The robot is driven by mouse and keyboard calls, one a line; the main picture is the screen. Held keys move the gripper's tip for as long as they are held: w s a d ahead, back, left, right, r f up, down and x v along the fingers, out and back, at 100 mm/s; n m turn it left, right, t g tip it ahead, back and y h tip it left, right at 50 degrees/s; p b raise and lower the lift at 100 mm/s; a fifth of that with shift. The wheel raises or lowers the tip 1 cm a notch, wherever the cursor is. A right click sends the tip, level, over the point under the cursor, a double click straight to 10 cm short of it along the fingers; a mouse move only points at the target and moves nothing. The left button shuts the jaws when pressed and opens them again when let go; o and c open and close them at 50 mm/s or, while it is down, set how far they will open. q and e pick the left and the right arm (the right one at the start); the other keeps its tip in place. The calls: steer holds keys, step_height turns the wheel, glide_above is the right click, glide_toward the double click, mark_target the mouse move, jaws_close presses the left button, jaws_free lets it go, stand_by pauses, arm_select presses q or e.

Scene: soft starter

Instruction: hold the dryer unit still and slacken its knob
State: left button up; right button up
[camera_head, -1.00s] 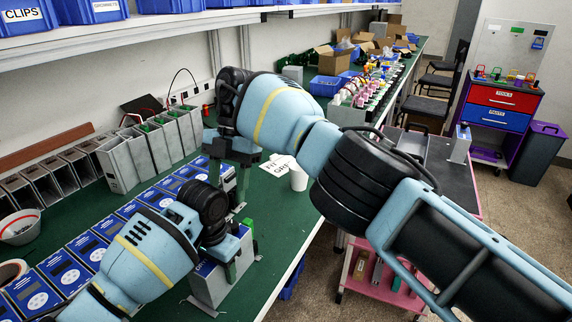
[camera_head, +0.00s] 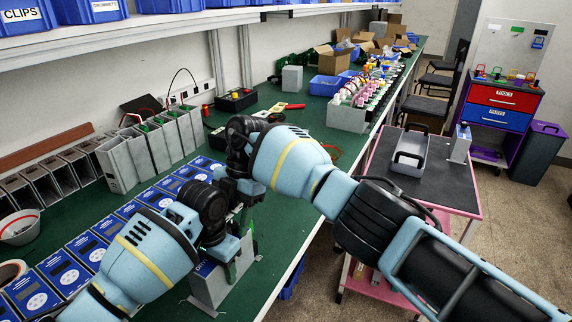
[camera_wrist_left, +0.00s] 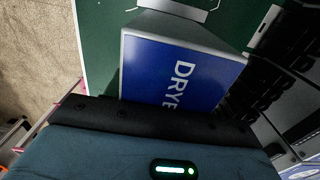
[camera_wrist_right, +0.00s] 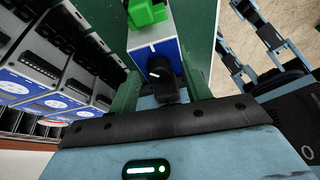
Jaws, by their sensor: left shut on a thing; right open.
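The dryer unit (camera_head: 210,286) is a grey metal box standing near the bench's front edge. Its blue face with white lettering, partly cut off, fills the middle of the left wrist view (camera_wrist_left: 172,74). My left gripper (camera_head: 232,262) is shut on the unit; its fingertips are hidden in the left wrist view. In the right wrist view, the black knob (camera_wrist_right: 163,78) with a white mark sits on the unit's blue and white panel, below a green connector (camera_wrist_right: 146,12). My right gripper (camera_wrist_right: 160,82) is open, its green fingers on either side of the knob; contact cannot be told.
A row of blue-faced units (camera_head: 93,248) lies left of the dryer unit on the green bench (camera_head: 262,262). Grey cases (camera_head: 120,165) stand along the wall. A pink trolley (camera_head: 455,185) with a grey tray stands at the right, beyond the bench edge.

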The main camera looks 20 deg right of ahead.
steer(key=shift+m, duration=0.6)
steer(key=v, duration=1.2)
steer(key=w+a+f+n+t+y, duration=0.45)
steer(key=a+y, duration=0.25)
steer(key=y, duration=0.5)
steer(key=w+d+m+t+h, duration=0.1)
steer(key=d+m+t, duration=0.2)
steer(key=d+t, duration=0.5)
steer(key=w+d+f+m+t+h, duration=0.1)
steer(key=d+m+t+h, duration=0.1)
steer(key=d+t, duration=0.6)
steer(key=d+m, duration=0.1)
steer(key=d, duration=0.1)
steer(key=shift+w+d+f, duration=0.15)
steer(key=shift+d+f, duration=0.05)
steer(key=shift+d, duration=0.05)
